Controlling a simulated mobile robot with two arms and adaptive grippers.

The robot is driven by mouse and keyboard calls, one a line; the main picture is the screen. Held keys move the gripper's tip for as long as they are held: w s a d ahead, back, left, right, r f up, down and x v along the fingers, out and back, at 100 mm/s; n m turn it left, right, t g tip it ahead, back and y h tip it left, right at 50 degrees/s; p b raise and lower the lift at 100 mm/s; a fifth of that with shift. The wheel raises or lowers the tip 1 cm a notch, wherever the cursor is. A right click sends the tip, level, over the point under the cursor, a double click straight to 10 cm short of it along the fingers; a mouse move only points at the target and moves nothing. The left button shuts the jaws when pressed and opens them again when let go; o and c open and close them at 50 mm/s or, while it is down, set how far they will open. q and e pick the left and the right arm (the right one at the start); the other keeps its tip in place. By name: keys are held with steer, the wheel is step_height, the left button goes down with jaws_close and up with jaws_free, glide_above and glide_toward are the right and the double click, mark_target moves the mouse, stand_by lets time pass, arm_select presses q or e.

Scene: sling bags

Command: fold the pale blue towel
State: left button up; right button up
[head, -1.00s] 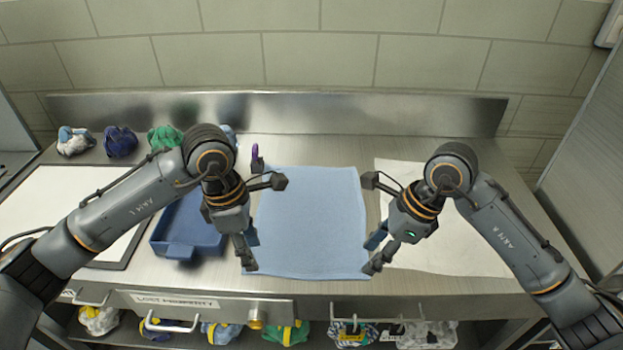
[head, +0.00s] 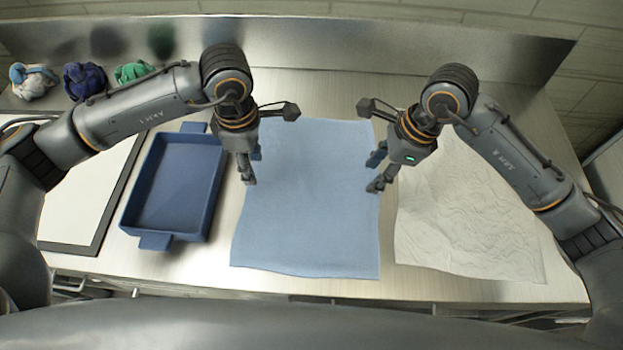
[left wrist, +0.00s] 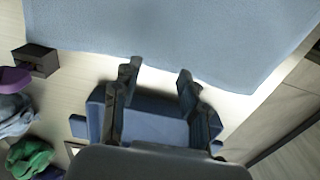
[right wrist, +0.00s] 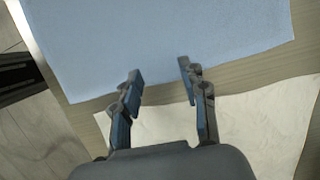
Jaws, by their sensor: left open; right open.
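The pale blue towel (head: 310,215) lies spread flat on the steel counter, between the blue tray and a crumpled white sheet. My left gripper (head: 270,146) is open and empty over the towel's left side, towards its far end. My right gripper (head: 370,146) is open and empty by the right edge, opposite it. In the left wrist view the towel (left wrist: 180,35) lies beyond the open left fingers (left wrist: 160,70). In the right wrist view the towel (right wrist: 150,45) lies beyond the open right fingers (right wrist: 160,70). Neither gripper holds cloth. The arms hide parts of the towel's far sides.
The blue tray (head: 178,185) stands empty left of the towel. A white board with a dark border (head: 75,205) lies further left. The crumpled white sheet (head: 465,215) lies to the right. Several cloth bundles (head: 84,80) sit at the back left, before the steel backsplash (head: 400,45).

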arm_select(q)
step_height(320, 180, down, 4)
steer(key=shift+w+r, duration=0.15)
arm_select(e)
step_height(320, 180, down, 4)
steer(key=shift+w+r, duration=0.15)
arm_select(q)
steer(key=shift+f+b, duration=0.3)
steer(key=shift+f, duration=0.05)
arm_select(e)
steer(key=shift+f, duration=0.4)
arm_select(q)
steer(key=shift+r, duration=0.1)
steer(key=c, duration=0.3)
arm_select(e)
steer(key=shift+r, duration=0.15)
steer(key=c, duration=0.3)
arm_select(q)
jaws_close()
arm_select(e)
jaws_close()
